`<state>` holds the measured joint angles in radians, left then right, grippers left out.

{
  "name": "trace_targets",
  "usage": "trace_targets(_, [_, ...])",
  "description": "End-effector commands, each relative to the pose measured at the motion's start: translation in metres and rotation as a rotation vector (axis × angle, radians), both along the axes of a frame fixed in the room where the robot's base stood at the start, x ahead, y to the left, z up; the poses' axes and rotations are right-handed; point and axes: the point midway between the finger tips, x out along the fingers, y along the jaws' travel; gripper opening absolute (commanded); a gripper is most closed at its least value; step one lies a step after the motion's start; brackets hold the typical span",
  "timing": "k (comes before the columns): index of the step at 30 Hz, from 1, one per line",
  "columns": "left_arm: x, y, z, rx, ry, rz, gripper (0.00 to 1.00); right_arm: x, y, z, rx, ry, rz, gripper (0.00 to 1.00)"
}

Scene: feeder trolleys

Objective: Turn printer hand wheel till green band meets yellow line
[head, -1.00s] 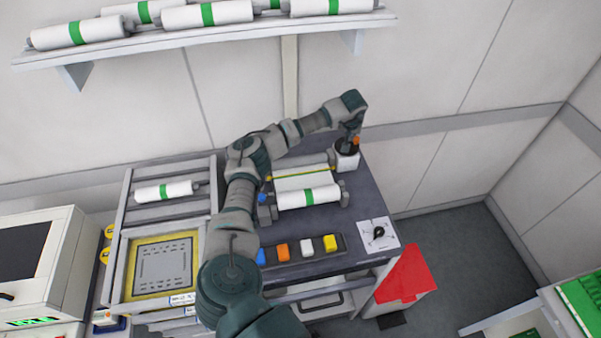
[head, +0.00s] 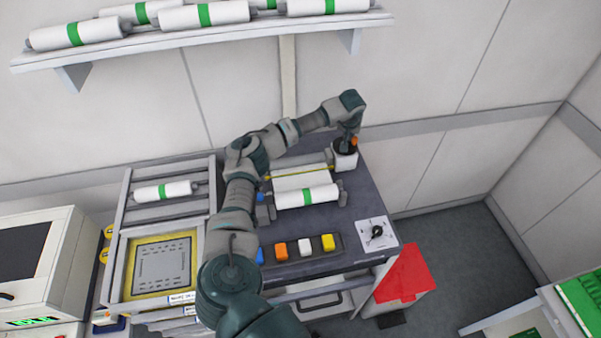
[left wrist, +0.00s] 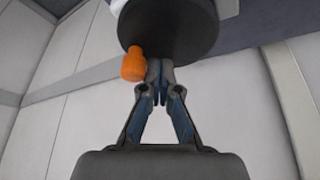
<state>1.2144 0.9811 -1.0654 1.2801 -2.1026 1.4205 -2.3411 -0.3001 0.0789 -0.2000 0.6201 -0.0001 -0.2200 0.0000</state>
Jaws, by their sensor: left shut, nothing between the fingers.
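The printer's hand wheel is a black disc (head: 344,147) with an orange knob (head: 354,141), above a white block at the right end of the rollers. In the left wrist view the wheel (left wrist: 165,28) fills the top, with its orange knob (left wrist: 133,64) just left of the fingers. My left gripper (left wrist: 160,66) is shut and empty, its fingertips at the wheel beside the knob; I cannot tell whether they touch. The front white roller carries a green band (head: 307,196). A thin yellow line (head: 290,175) runs across behind it, apart from the band. My right gripper is out of view.
A shelf (head: 200,35) with white rollers hangs above on the wall. A row of coloured buttons (head: 305,246) and a black knob on a white plate (head: 377,232) lie in front. A red-topped bin (head: 404,275) stands at right. A framed tray (head: 162,262) is left.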

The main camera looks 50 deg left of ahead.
Motion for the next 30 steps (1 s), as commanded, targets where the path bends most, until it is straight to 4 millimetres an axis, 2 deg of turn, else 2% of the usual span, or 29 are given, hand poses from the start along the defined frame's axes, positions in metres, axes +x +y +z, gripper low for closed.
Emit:
trace_targets(1, [-0.004, 0.001, -0.01, 0.001, 0.02, 0.002, 0.0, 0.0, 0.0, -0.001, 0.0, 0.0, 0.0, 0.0])
trace_targets(8, [-0.004, 0.003, -0.006, 0.001, 0.02, 0.003, 0.0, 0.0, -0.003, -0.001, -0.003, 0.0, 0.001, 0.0])
trace_targets(24, [-0.003, 0.0, 0.06, 0.006, 0.005, 0.004, 0.0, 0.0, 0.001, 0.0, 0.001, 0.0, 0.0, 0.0])
trace_targets(30, [-0.003, 0.0, 0.069, 0.006, 0.007, 0.004, 0.0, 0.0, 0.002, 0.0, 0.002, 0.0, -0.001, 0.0])
